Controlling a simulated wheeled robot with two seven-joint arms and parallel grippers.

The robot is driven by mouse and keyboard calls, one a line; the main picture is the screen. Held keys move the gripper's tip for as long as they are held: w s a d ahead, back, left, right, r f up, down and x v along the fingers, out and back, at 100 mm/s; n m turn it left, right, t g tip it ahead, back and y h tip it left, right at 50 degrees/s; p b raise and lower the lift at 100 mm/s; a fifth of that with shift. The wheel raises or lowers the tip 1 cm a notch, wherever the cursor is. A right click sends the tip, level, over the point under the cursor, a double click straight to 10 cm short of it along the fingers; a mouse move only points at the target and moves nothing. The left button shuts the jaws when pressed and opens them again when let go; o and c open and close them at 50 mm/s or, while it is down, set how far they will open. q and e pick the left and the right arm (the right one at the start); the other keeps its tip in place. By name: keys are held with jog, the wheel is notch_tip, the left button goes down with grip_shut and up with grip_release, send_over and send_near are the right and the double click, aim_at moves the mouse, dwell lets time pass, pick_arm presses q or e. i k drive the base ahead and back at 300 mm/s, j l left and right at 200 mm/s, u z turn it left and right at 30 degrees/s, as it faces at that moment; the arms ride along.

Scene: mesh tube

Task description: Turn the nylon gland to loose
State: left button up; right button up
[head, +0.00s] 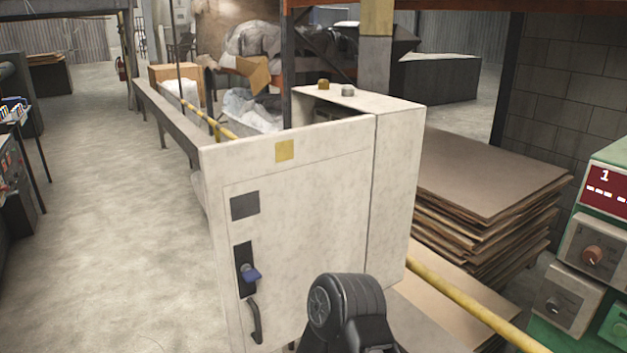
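Two small glands stand side by side on top of the beige cabinet (396,200). One is brass-coloured (323,85). The other is pale grey (348,91) and looks like the nylon one. Both are small in the picture, so I cannot tell how tight either sits. Nothing touches them. A black rounded link of my own arm (347,300) rises at the bottom centre, in front of the cabinet and well below the glands. I cannot tell which arm it belongs to. No gripper fingers show.
The cabinet's door (300,230) stands ajar, with a blue key (251,274) and a black handle (255,322). A yellow pipe (470,303) runs behind. Stacked boards (490,175) and a green panel with dials (610,185) are at right. Floor at left is open.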

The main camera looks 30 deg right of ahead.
aim_at(347, 90)
jog(key=l+z, duration=1)
jog(key=k+l, duration=0.05)
jog(key=l, duration=0.05)
